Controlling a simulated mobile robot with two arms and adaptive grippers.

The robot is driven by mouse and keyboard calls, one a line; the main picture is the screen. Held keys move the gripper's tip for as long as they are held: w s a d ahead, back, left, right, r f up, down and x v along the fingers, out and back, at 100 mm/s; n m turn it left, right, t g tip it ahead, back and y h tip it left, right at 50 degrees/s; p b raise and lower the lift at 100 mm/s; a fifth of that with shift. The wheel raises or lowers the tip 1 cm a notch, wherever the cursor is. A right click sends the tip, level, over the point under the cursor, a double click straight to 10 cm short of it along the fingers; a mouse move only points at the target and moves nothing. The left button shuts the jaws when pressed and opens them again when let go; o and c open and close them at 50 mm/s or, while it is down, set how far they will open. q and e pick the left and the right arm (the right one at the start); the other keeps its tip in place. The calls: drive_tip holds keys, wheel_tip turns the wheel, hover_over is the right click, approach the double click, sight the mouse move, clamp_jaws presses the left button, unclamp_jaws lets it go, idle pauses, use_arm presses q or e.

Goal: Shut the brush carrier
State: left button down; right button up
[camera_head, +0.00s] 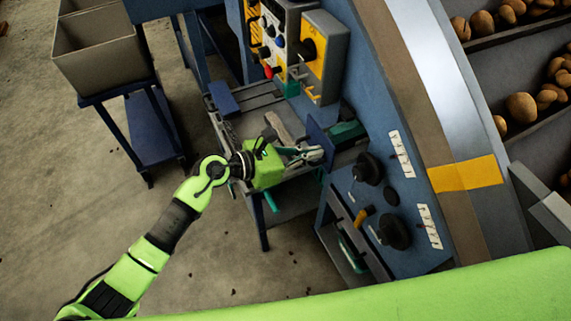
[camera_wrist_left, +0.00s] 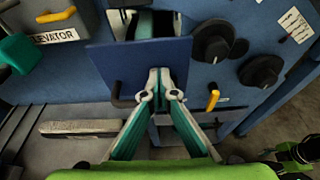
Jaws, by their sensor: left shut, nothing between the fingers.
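The brush carrier has a flat dark-blue front plate (camera_head: 319,142) standing out from the blue machine side, with a green and dark body behind it. In the left wrist view the plate (camera_wrist_left: 112,62) fills the upper middle, with a dark bar handle at its lower left and an opening above and behind it. My left gripper (camera_head: 316,154) is shut and empty. Its fingertips (camera_wrist_left: 159,82) are in front of the plate's lower right part; I cannot tell if they touch it. The inner end of the carrier is hidden.
Black knobs (camera_head: 368,168) and a yellow-orange lever (camera_head: 364,214) sit on the panel beside the carrier. A yellow control box (camera_head: 325,55) is above it. A grey bin (camera_head: 100,50) on a blue stand is at upper left. Floor is open at lower left.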

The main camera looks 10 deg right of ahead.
sight(342, 153)
use_arm(q)
drive_tip(key=w+d, duration=0.1)
drive_tip(key=d, duration=0.2)
drive_tip(key=w+d+b, duration=0.1)
drive_tip(key=d, duration=0.2)
drive_tip(key=w+d, duration=0.1)
drive_tip(key=d, duration=0.2)
drive_tip(key=shift+b, duration=0.3)
drive_tip(key=shift+r, duration=0.1)
use_arm(e)
drive_tip(key=shift+d+f, duration=0.55)
drive_tip(key=shift+f, duration=0.35)
use_arm(q)
drive_tip(key=shift+r, duration=0.1)
